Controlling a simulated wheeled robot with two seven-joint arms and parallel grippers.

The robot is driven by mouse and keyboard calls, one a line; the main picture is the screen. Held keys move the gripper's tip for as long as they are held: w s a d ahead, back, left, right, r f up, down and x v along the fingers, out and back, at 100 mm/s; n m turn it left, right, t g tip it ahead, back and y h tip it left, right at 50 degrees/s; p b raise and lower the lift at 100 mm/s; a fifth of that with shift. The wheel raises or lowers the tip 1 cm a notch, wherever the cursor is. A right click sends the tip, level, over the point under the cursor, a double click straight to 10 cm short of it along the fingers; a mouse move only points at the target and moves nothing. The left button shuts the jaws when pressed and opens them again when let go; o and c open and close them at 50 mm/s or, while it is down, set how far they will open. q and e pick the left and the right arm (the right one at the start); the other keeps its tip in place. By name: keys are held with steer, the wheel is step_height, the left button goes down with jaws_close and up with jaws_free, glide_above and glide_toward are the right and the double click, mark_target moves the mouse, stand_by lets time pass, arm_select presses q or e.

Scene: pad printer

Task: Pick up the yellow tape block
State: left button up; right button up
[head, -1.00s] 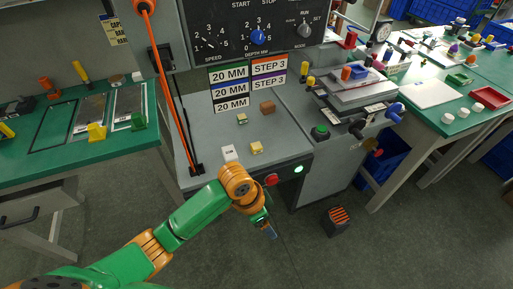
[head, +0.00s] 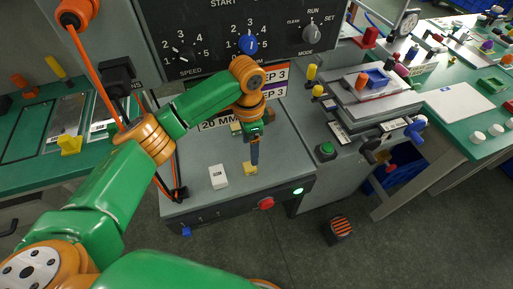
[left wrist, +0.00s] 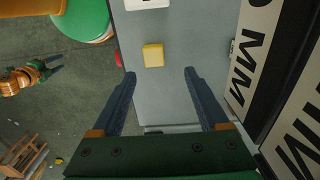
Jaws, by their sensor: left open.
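The yellow tape block (head: 250,169) lies on the grey printer table near its front edge. It also shows in the left wrist view (left wrist: 153,55), just beyond the fingertips and between their lines. My left gripper (head: 254,160) points down over the table, close to the block in the head view. In the left wrist view its fingers (left wrist: 160,74) are spread with nothing between them. Whether a fingertip touches the block cannot be told. A small, distant gripper (left wrist: 55,63), apparently my right one, shows at the far left of the wrist view; its jaws are unclear.
A white block (head: 218,176) lies left of the yellow one. A green button (head: 325,151) stands to the right. The labelled panel (head: 275,75) rises behind my gripper.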

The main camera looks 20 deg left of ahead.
mark_target(250, 166)
arm_select(q)
steer(key=shift+f, duration=0.4)
steer(key=f, duration=0.1)
steer(key=s+f, duration=0.1)
steer(key=f, duration=0.3)
steer(key=shift+s+f, duration=0.1)
steer(key=shift+s, duration=0.15)
steer(key=shift+w+f, duration=0.15)
steer(key=shift+f, duration=0.1)
jaws_close()
